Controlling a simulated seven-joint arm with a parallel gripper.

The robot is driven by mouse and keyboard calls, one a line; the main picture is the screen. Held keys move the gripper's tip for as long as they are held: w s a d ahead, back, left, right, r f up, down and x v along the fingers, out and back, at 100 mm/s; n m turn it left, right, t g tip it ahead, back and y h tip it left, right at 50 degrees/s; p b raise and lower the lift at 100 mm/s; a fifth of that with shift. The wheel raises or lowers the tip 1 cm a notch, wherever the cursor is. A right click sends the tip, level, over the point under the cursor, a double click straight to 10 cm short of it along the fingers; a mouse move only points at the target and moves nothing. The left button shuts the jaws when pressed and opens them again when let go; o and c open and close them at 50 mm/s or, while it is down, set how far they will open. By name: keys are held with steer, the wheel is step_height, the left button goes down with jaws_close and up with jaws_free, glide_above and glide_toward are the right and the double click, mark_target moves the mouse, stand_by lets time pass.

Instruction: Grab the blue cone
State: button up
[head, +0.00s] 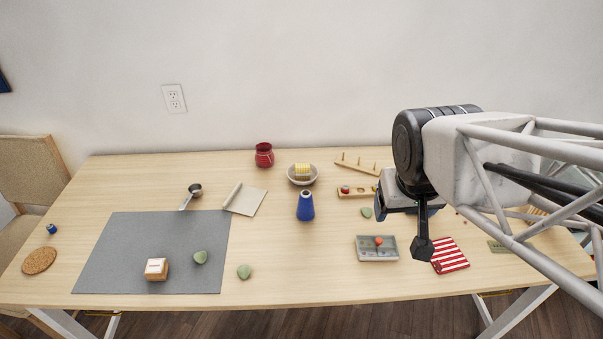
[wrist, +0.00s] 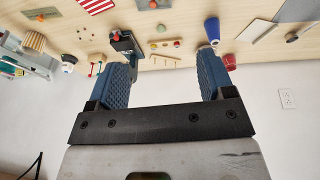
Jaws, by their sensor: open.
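The blue cone (head: 305,206) stands upright on the table near its middle, with a pale top, in the head view. It also shows in the wrist view (wrist: 212,30), just beyond the tip of the right-hand finger. My gripper (wrist: 165,62) is open, with two blue ribbed fingers wide apart and nothing held between them. In the head view it hangs over the right part of the table, right of the cone and apart from it. Its fingers are only partly visible there.
Close to the cone are a white bowl (head: 292,178) with a yellow item, a red jar (head: 264,154) and a beige pad (head: 246,201). A grey case (head: 364,252) lies to its front right. A grey mat (head: 125,245) covers the left. The table just in front of the cone is clear.

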steer(key=w+f+n+t, duration=0.25)
steer(key=w+f, duration=0.25)
steer(key=w, duration=0.6)
steer(key=w+f+n+t, duration=0.1)
steer(key=w+f+t, duration=0.3)
steer(key=w, duration=0.6)
steer(key=n+g+y, duration=0.1)
steer(key=n+y, duration=0.5)
steer(key=y, duration=0.4)
glide_toward(303, 194)
steer(key=shift+r+m+x, duration=0.2)
steer(key=shift+m+x, duration=0.05)
steer(key=shift+x, duration=1.05)
steer(key=shift+w+a, duration=0.1)
steer(key=shift+x, duration=1.25)
steer(key=shift+f, duration=0.1)
steer(key=shift+x, duration=2.55)
